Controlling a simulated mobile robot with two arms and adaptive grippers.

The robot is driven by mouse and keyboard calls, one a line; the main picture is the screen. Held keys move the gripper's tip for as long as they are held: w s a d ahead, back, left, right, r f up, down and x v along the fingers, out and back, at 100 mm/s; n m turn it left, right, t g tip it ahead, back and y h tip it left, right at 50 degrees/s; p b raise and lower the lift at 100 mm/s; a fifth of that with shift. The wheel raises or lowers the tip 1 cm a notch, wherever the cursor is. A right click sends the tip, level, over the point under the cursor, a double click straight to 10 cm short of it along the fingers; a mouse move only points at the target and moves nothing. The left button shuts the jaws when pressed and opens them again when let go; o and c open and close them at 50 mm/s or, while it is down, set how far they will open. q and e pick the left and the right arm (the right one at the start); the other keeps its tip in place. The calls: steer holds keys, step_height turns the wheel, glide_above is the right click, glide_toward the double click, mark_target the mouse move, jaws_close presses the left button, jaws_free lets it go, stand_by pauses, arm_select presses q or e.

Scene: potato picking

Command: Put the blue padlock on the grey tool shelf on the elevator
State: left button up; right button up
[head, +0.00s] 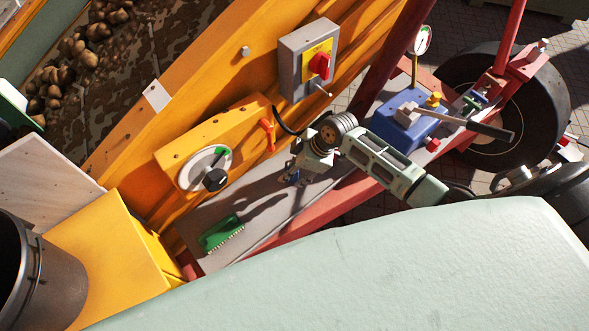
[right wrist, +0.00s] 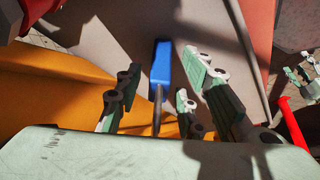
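The blue padlock (right wrist: 161,64) shows in the right wrist view over a grey surface, with its thin metal shackle pointing toward the camera. My right gripper (right wrist: 163,82) has its green-grey fingers apart on both sides of the padlock, with visible gaps. In the head view my right gripper (head: 296,178) points down over the grey tool shelf (head: 213,259), which runs along the orange elevator (head: 257,75). Specks of blue show at its fingertips there; the gripper hides most of that spot. Whether the padlock rests on the shelf is hard to tell. My left gripper is not in view.
A green brush (head: 221,233) lies on the shelf's near end. A switch box (head: 308,58) and dial (head: 205,168) stick out beside the shelf.

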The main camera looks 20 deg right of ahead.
steer(key=v, duration=1.2)
steer(key=shift+p, duration=0.35)
stand_by(0.5)
